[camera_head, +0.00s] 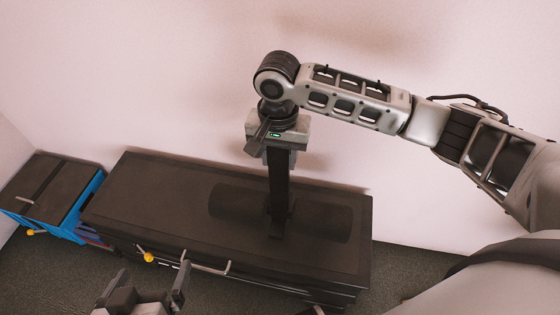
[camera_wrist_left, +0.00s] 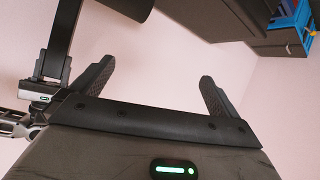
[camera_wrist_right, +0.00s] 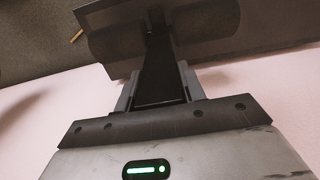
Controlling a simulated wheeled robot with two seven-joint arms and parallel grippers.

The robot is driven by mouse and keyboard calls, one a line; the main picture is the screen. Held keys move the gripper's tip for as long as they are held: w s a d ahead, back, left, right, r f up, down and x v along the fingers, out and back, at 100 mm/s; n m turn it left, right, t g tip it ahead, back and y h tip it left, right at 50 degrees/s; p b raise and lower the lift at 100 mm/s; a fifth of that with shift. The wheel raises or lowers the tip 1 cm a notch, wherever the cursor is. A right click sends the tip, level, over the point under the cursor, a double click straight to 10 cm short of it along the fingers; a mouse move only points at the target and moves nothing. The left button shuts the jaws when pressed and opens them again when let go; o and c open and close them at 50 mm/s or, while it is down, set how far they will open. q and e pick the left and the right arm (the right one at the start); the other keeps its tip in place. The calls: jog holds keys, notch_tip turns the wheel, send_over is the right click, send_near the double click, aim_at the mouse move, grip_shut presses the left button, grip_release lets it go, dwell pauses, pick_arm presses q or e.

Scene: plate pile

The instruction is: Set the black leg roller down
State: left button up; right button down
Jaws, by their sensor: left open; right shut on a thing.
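The black leg roller (camera_head: 230,203) is a dark padded cylinder with a flat upright bar. It lies horizontally over the dark cabinet top (camera_head: 150,185) in the head view; I cannot tell whether it touches the top. My right gripper (camera_head: 278,150) points down and is shut on the bar, above the cylinder. The right wrist view shows the bar between the fingers and the roller (camera_wrist_right: 209,22) beyond. My left gripper (camera_head: 150,285) is open and empty in front of the cabinet. The left wrist view shows its spread fingers (camera_wrist_left: 157,75) and the roller's end (camera_wrist_left: 132,6).
A blue-sided cabinet (camera_head: 90,195) with a dark top stands at the left. Handles (camera_head: 210,268) and a yellow knob (camera_head: 148,257) stick out from the front. The dark top's left part is bare. A pale wall rises behind.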

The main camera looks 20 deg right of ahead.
aim_at(281, 185)
jog(key=shift+w+d+f, duration=0.15)
jog(key=shift+w+f, duration=0.65)
jog(key=shift+w, duration=0.3)
jog(key=shift+w+f+b, duration=0.1)
jog(key=shift+f+b, duration=0.55)
jog(key=shift+f, duration=0.95)
jog(key=c, duration=0.8)
grip_release()
jog(key=shift+s+d+f, duration=0.1)
jog(key=shift+s+f, duration=0.1)
jog(key=shift+f, duration=0.15)
jog(key=shift+c, duration=0.2)
